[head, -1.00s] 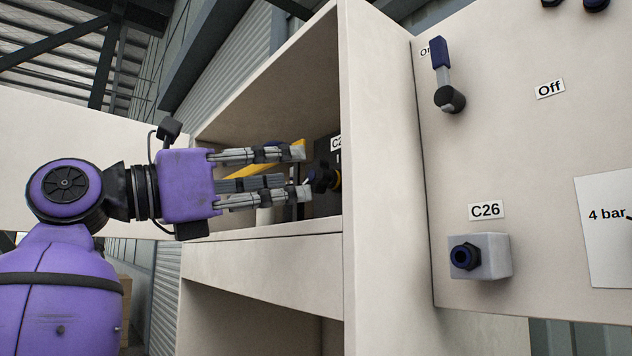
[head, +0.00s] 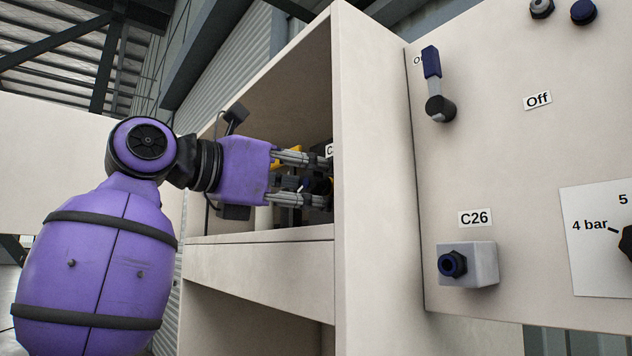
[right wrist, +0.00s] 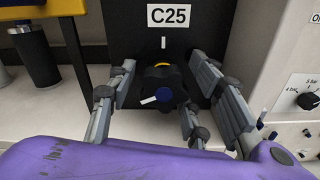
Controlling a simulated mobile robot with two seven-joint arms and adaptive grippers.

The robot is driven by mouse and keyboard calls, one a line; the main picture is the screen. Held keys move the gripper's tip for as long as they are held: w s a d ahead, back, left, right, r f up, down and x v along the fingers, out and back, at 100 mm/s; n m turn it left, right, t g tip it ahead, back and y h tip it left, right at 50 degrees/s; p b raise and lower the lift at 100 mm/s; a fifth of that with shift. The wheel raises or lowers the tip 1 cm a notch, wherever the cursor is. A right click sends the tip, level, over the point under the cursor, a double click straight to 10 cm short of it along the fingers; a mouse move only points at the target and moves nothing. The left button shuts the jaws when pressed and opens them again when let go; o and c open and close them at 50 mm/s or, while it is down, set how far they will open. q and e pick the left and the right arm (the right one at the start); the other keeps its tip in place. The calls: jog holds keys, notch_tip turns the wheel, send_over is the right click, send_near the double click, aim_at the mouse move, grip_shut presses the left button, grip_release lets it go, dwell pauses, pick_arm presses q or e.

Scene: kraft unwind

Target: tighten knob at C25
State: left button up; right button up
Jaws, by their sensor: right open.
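The C25 label (right wrist: 169,16) is on a dark panel (right wrist: 205,22) inside the cabinet, with a short white vertical mark below it. Under that is the C25 knob (right wrist: 164,88), black with a blue centre, a white stripe pointing left and a yellow part at its top. My right gripper (right wrist: 162,66) is open, its fingers on the left and right of the knob; contact cannot be told. In the head view my right gripper (head: 326,180) reaches into the cabinet, and the knob is mostly hidden there. My left gripper is not in view.
The cabinet side wall (head: 370,220) stands close right of the gripper. The right panel carries a lever (head: 435,85), the C26 fitting (head: 468,264) and a 4 bar dial (head: 627,243). A yellow part (right wrist: 52,20) and dark cylinder (right wrist: 35,58) are left of the knob.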

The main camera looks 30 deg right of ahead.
jog(key=shift+w+f, duration=0.1)
jog(key=shift+c, duration=1.2)
jog(key=c, duration=0.9)
